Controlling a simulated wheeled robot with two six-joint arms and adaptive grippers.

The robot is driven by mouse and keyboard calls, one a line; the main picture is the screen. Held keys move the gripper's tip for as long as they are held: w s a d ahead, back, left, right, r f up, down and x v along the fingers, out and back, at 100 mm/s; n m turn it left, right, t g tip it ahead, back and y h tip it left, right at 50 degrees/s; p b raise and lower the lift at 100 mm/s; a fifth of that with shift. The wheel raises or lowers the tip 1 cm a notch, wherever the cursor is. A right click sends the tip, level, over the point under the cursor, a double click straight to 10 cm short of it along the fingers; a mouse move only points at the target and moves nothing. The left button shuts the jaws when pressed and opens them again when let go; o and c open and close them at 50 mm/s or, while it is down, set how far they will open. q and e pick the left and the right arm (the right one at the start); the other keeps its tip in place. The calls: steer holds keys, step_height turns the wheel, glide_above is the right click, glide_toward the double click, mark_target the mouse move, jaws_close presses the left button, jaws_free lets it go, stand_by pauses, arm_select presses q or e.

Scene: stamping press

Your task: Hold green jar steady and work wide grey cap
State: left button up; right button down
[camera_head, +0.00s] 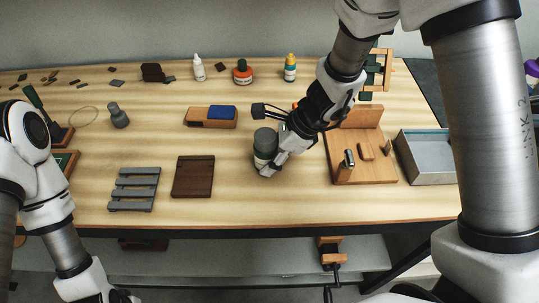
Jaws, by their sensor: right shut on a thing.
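The green jar (260,161) stands on the bench near the middle, its body partly hidden by my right gripper. The wide grey cap (265,140) sits on top of it. My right gripper (273,160) reaches down from the upper right and is shut on the jar, with its pale fingers at the jar's side below the cap. My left arm is low at the left, and only a dark part of my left gripper (121,297) shows at the bottom edge. Its fingers are cut off, well away from the jar.
A wooden block with a blue top (222,113) lies behind the jar. A dark brown board (193,177) and a grey slatted rack (134,189) lie to its left. A wooden fixture (365,170) and a grey tray (427,171) stand right. Several bottles line the back.

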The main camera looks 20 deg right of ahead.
steer(key=c, duration=1.1)
jaws_free()
jaws_close()
